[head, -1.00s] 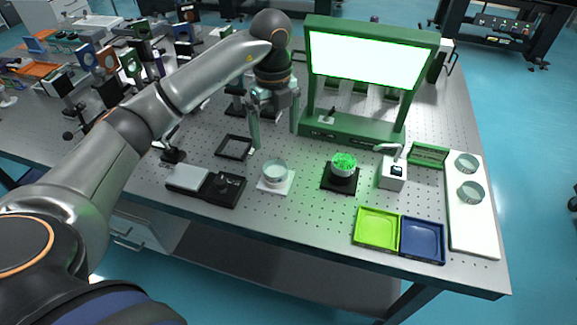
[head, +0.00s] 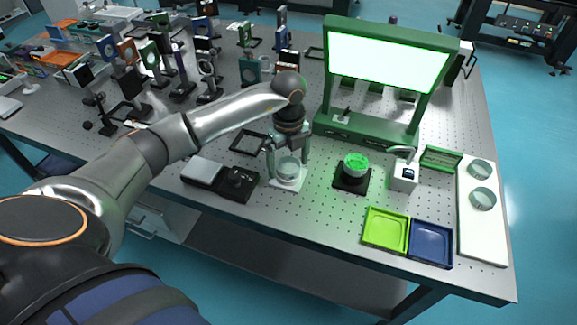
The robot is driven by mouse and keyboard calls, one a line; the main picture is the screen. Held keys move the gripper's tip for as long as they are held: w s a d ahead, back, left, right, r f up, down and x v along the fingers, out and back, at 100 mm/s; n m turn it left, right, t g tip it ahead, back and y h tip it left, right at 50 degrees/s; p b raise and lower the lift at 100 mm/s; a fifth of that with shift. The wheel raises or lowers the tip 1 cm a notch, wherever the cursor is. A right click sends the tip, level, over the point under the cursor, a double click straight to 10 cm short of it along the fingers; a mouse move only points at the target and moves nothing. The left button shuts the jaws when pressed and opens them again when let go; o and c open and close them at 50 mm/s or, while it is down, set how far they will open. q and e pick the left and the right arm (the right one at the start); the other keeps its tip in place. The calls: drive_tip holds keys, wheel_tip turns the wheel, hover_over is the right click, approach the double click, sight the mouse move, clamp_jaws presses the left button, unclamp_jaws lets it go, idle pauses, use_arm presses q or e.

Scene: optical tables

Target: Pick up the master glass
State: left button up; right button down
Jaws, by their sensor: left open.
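A round clear glass (head: 289,173) stands on a white square pad (head: 290,185) near the front middle of the table; I take it as the master glass, though no label can be read. My left gripper (head: 287,166) is open and points down over it, one finger on each side of the glass. I cannot tell whether the fingers touch it. Two similar greenish glasses (head: 483,199) (head: 480,169) sit on a white board at the right. My right gripper is not in view.
A black scale-like device (head: 238,184) lies just left of the pad. A green-topped cup (head: 355,164) on a black base, a white box (head: 404,176), a lime tray (head: 386,230) and a blue tray (head: 431,245) lie to the right. A green lit frame (head: 372,126) stands behind.

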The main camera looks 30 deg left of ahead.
use_arm(q)
drive_tip(key=c, duration=1.5)
drive_tip(key=shift+o, duration=0.2)
drive_tip(key=shift+r, duration=0.15)
